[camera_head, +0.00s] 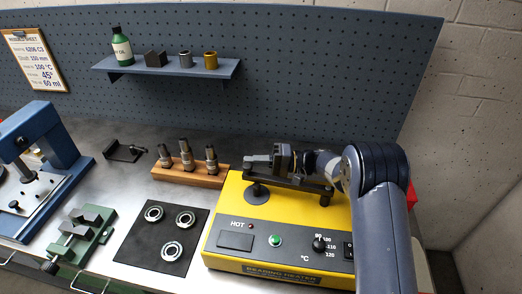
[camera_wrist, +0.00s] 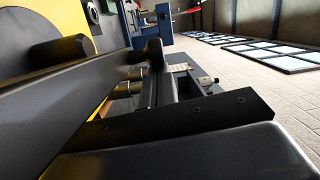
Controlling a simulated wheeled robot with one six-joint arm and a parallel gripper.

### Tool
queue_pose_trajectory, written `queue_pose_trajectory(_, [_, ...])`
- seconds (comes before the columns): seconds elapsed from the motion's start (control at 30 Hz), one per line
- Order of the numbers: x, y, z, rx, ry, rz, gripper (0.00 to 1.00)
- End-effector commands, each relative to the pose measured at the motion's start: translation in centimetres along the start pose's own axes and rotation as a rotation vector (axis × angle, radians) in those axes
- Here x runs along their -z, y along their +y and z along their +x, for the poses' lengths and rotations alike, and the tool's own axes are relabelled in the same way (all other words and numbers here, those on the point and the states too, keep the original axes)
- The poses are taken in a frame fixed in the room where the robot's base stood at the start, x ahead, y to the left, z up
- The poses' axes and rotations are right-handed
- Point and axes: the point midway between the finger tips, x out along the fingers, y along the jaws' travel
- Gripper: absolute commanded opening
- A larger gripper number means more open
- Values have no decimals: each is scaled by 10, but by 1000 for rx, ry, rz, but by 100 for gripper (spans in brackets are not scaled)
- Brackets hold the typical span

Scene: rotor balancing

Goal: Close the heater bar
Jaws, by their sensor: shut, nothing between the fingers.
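The yellow bearing heater (camera_head: 228,258) stands at the right of the bench in the head view. Its dark heater bar (camera_head: 312,187) lies across the top, partly hidden by my gripper and wrist. In the wrist view the yellow heater body (camera_wrist: 20,25) shows at the left, with dark parts close to the camera.
A wooden block (camera_head: 190,176) with several metal pieces stands left of the heater. A black mat (camera_head: 145,250) with three bearing rings lies in front of it. A green vise (camera_head: 80,232) and a blue press (camera_head: 55,150) are further left. The blue pegboard (camera_head: 330,70) rises behind.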

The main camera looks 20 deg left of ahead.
Motion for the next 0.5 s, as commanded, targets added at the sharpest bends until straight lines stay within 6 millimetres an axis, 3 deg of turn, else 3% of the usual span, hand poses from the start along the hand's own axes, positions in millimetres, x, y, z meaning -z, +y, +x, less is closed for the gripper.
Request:
queue_pose_trajectory(0.2, [-16,-2,6,11,-79,3,0])
queue_pose_trajectory(0.5, [-24,-2,9,16,-113,6,0])
